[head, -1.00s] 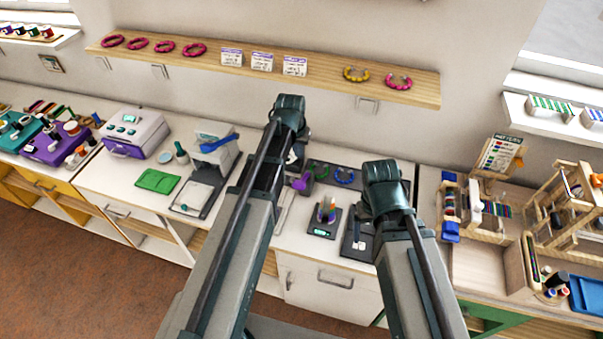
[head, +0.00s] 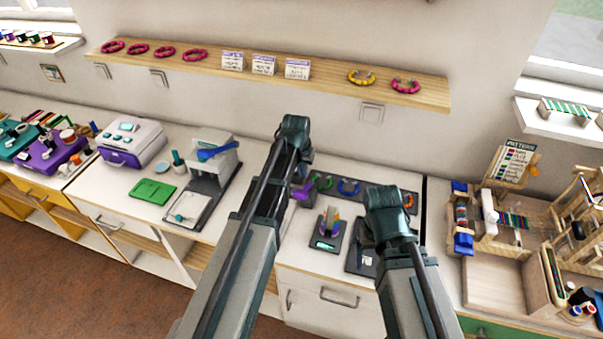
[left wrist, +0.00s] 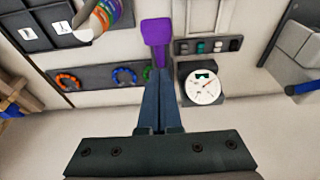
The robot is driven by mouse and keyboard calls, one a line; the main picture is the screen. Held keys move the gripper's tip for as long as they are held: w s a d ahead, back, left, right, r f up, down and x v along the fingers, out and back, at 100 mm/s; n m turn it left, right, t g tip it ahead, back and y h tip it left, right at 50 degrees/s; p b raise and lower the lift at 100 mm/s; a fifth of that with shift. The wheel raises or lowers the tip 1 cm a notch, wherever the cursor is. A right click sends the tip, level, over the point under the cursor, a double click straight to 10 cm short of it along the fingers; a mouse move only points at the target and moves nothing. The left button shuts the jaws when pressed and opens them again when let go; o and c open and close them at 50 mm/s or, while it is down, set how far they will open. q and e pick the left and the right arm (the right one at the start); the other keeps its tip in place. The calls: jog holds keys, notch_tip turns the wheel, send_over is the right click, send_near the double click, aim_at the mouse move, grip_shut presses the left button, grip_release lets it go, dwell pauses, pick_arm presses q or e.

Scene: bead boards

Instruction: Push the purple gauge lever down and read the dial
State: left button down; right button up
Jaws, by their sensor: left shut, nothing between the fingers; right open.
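The purple gauge lever (left wrist: 157,38) stands just beyond my left gripper (left wrist: 158,72) in the left wrist view. The fingers are shut and empty; their tips overlap the lever's lower end in the picture, and I cannot tell if they touch it. In the head view the lever (head: 302,191) shows beside my left arm, which hides the dial. My right gripper (head: 388,212) is open over the counter, its fingers mostly hidden.
Blue and green bead rings (head: 348,187) lie on a dark board near the lever. A small dark stand (head: 325,243) with a coloured cone is between my arms. A white press (head: 213,165) stands left; wooden racks (head: 500,225) stand right.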

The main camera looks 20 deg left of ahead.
aim_at(302, 191)
pick_arm(q)
jog(key=f+b, duration=0.1)
jog(key=f, duration=0.1)
jog(key=s+f+b, duration=0.1)
jog(key=f+b, duration=0.1)
jog(key=shift+f, duration=0.15)
jog(key=shift+s+f+b, duration=0.35)
jog(key=shift+b, duration=0.15)
pick_arm(e)
notch_tip(302, 191, down, 5)
